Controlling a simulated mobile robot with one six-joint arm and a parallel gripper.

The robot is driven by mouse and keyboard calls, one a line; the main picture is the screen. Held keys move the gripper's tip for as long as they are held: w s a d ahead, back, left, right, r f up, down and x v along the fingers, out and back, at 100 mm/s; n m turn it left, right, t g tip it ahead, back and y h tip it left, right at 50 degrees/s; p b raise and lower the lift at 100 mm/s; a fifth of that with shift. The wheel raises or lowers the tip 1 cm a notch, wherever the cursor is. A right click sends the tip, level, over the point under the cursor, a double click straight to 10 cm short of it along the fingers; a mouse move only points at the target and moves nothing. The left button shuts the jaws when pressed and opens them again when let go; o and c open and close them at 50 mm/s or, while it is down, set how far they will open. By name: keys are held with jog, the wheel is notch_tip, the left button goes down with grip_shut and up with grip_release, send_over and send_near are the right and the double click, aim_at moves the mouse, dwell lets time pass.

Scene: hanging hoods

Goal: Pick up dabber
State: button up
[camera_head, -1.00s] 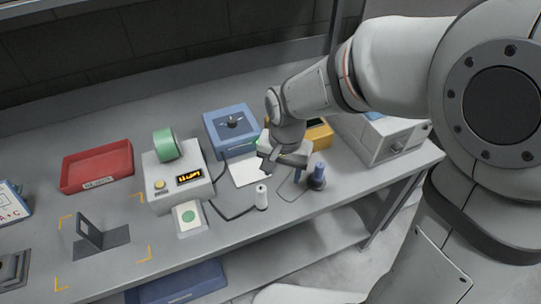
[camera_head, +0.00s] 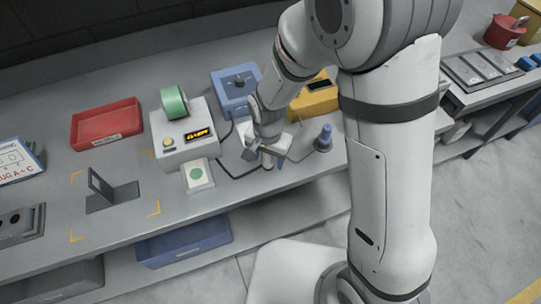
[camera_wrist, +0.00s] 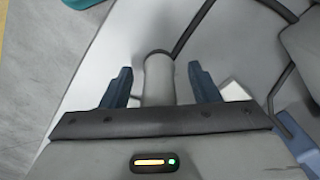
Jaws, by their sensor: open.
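A pale upright cylinder with a round dark-rimmed top (camera_wrist: 159,78), which I take to be the dabber, stands between my gripper's two blue fingers in the wrist view. There is a visible gap on each side of it. My gripper (camera_wrist: 161,76) is open. In the head view my gripper (camera_head: 264,156) is low over the bench, and only a small part of the pale cylinder (camera_head: 267,164) shows beneath it. A blue-topped piece on a dark round base (camera_head: 324,138) stands to the right of my gripper.
A grey box with a green roll (camera_head: 174,102) and display stands left of my gripper. A blue box (camera_head: 235,99) and a yellow box (camera_head: 316,98) are behind. A dark cable (camera_head: 233,174) runs along the bench. A red tray (camera_head: 106,124) lies farther left.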

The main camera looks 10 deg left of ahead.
jog(key=shift+c, duration=0.3)
jog(key=c, duration=1)
notch_tip(320, 180, up, 10)
jog(key=shift+b, duration=0.4)
jog(key=o, duration=0.4)
jog(key=shift+c, duration=1.1)
